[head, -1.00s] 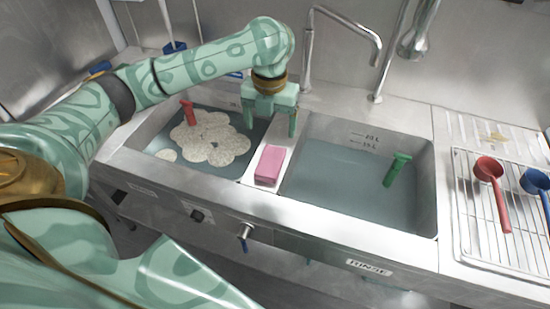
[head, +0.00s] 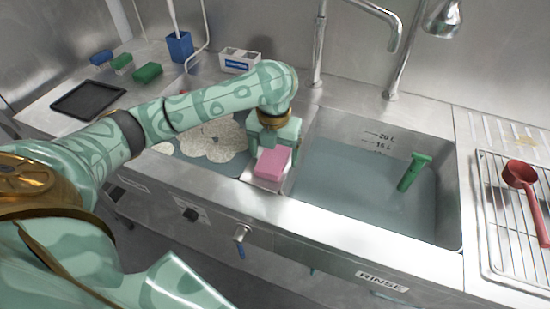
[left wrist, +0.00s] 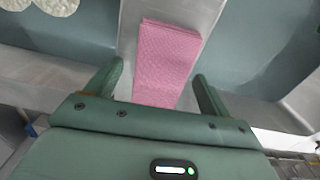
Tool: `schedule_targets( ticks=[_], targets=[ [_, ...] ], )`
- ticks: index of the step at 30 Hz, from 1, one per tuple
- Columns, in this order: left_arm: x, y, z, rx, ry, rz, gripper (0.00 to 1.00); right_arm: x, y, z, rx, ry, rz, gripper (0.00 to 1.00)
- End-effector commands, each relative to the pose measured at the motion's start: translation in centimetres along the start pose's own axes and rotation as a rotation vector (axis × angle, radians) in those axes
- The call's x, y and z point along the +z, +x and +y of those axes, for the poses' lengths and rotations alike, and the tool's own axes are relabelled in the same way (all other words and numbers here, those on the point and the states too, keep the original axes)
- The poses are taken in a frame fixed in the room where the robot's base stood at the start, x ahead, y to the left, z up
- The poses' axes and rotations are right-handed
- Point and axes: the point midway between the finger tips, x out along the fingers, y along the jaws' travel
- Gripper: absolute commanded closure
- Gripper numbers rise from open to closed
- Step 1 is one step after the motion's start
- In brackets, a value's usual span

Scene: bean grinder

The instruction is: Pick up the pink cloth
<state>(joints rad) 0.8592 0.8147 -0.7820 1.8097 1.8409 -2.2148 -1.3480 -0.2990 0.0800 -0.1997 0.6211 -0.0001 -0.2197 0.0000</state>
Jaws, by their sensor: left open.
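The pink cloth (head: 272,164) is a folded block lying on the metal divider (head: 262,185) between the two sinks. It also shows in the left wrist view (left wrist: 166,60), ahead of and between the fingers. My left gripper (head: 273,150) is open and sits just above and behind the cloth in the head view. In the left wrist view its two fingers (left wrist: 155,85) stand on either side of the cloth's near end, with gaps. I cannot tell how high they are above it. My right gripper is not in view.
The left sink (head: 205,150) holds foamy water; the right sink (head: 360,185) holds clear water and a green scoop (head: 413,172). A red scoop (head: 522,178) lies on the wire rack at right. Tall faucets (head: 319,50) stand behind. A dark tray (head: 88,99) and sponges sit at back left.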

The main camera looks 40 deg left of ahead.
Motion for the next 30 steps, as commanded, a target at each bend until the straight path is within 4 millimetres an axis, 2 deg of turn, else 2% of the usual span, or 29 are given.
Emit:
schedule_targets(
  ticks=[1, 6, 15, 20, 24, 26, 30],
  targets=[
    [0.0, -0.1, 0.0, 0.000, 0.000, -0.001, 0.21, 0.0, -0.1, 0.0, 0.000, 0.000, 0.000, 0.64],
    [0.0, -0.1, 0.0, 0.000, 0.000, 0.000, 0.66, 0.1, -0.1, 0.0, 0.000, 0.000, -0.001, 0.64],
    [0.0, -0.2, 0.0, 0.001, -0.001, 0.000, 0.67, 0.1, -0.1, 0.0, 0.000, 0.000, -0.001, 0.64],
    [0.0, -1.5, 0.1, 0.002, 0.000, -0.002, 0.67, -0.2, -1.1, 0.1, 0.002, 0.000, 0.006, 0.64],
    [0.0, -4.2, 0.0, 0.000, -0.001, -0.006, 0.67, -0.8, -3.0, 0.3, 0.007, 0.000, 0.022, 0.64],
    [-1.1, -5.4, 0.3, 0.001, 0.001, -0.006, 0.67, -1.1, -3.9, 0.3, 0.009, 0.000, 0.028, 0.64],
    [-3.9, -9.2, 1.1, 0.002, 0.002, -0.008, 0.67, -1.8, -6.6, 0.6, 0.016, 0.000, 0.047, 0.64]
  ],
)
